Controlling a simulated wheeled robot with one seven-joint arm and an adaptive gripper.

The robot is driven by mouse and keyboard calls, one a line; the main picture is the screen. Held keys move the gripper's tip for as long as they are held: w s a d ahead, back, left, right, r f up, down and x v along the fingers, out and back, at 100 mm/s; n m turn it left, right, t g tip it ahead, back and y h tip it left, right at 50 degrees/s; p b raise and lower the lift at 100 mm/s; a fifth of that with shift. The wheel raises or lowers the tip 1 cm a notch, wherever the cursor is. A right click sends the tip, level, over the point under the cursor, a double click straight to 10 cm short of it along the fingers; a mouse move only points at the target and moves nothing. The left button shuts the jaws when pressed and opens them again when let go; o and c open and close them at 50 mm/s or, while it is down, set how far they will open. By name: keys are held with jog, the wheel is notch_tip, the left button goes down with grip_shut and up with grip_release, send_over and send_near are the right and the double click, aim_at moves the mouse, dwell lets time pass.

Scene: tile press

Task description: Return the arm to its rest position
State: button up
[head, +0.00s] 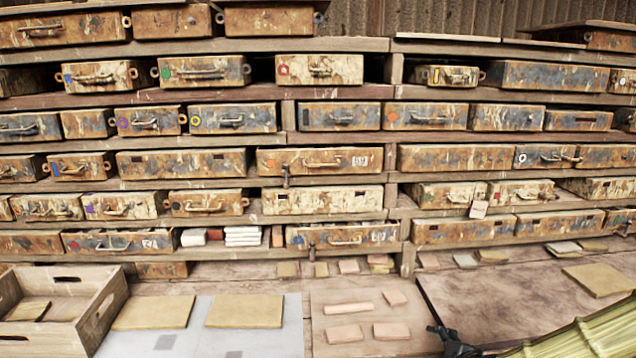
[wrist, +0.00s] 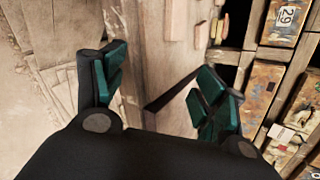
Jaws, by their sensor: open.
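My gripper (wrist: 158,88) is open in the wrist view, its two green-padded fingers spread wide apart. Nothing is held between them; a pale wooden surface shows behind the gap. In the head view, a small dark part that looks like the end of my gripper (head: 455,343) shows at the bottom edge, right of centre, over the bench. The rest of the gripper is outside that view.
A shelf rack (head: 340,137) of rusty metal drawers fills the back. On the bench lie ochre tiles (head: 245,311), pinkish pieces (head: 348,309) and a wooden crate (head: 97,306) at left. A ribbed yellow-green thing (head: 590,335) fills the lower right corner. A brown board (head: 500,300) has bare room.

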jog(key=s+a+f+n+g+b, duration=0.1)
jog(key=s+a+f+n+g, duration=0.3)
jog(key=s+f, duration=0.6)
jog(key=s+a+f+n+g+h+b, duration=0.1)
jog(key=s+f+n+g+b, duration=0.3)
jog(key=s+f+n, duration=1.2)
jog(key=s+f+g+h, duration=0.1)
jog(key=s+f+g, duration=0.1)
jog(key=s+f, duration=0.4)
jog(key=shift+s+a+f+g, duration=0.2)
jog(key=shift+s+a+g, duration=0.15)
jog(key=shift+s, duration=1.85)
